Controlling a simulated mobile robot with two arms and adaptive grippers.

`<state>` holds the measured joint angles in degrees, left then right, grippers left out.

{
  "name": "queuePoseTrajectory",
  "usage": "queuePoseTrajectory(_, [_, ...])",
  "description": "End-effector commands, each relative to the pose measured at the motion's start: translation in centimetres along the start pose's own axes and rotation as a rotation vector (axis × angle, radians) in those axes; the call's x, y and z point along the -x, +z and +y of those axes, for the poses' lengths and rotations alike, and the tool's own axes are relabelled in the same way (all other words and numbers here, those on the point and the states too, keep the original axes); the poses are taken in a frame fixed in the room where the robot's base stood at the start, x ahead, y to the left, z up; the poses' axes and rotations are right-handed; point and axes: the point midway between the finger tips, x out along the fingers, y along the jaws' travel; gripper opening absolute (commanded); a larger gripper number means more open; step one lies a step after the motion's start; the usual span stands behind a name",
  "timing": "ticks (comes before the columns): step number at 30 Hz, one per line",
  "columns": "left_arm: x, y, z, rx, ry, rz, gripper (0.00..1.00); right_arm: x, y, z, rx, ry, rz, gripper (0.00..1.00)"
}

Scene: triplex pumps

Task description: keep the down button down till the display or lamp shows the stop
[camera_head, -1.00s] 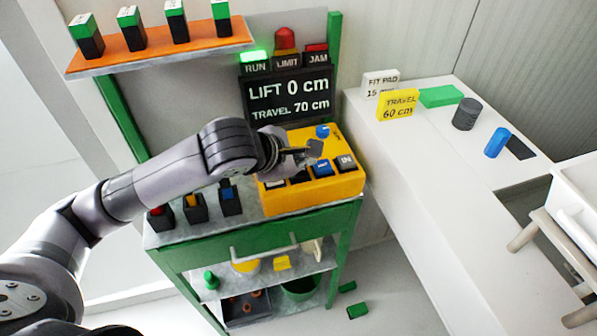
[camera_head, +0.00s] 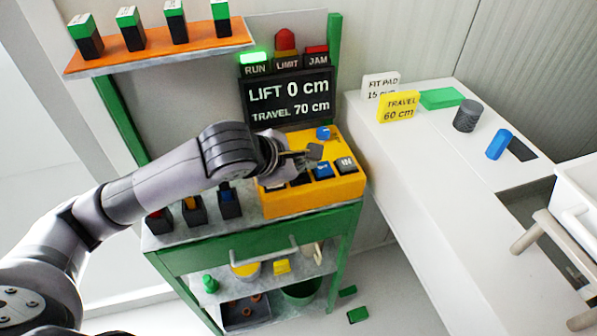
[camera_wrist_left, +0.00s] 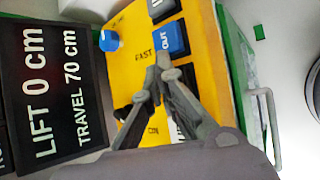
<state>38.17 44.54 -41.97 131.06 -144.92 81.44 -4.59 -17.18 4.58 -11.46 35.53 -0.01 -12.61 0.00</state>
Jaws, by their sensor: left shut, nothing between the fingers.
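The yellow control box (camera_head: 325,195) sits on the green bench; it also shows in the left wrist view (camera_wrist_left: 200,60). It carries a blue knob (camera_head: 323,132), a blue OUT button (camera_wrist_left: 170,38) and a dark IN button (camera_head: 346,165). My left gripper (camera_head: 314,152) is shut and empty over the box, its tips near the FAST marking in the left wrist view (camera_wrist_left: 158,72). The gripper hides part of the button row, so I cannot tell which is the down button or whether it is pressed. The display (camera_head: 290,98) reads LIFT 0 cm, TRAVEL 70 cm. The green RUN lamp (camera_head: 253,58) glows. My right gripper is not in view.
The LIMIT lamp (camera_head: 286,41) and JAM lamp (camera_head: 316,50) look unlit. Several coloured switches stand left of the box. A white counter (camera_head: 420,150) at right holds a yellow TRAVEL 60 cm sign (camera_head: 398,106) and small blocks. An orange shelf (camera_head: 160,50) is above.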

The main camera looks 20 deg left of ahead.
Motion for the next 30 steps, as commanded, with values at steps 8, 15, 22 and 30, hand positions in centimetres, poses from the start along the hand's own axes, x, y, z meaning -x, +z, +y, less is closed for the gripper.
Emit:
queuePoseTrajectory(8, [-0.21,-0.15,-0.17,0.000,0.000,0.000,0.00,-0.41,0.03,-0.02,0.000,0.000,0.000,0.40])
queuePoseTrajectory(15, [-0.37,-0.27,-0.29,0.000,-0.001,0.001,0.00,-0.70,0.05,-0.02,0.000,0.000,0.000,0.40])
queuePoseTrajectory(22, [-0.48,-0.37,-0.38,0.000,-0.001,0.001,0.00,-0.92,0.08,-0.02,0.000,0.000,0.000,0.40])
queuePoseTrajectory(30, [-0.47,-0.36,-0.38,0.000,-0.002,0.002,0.00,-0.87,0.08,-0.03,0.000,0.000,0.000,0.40])
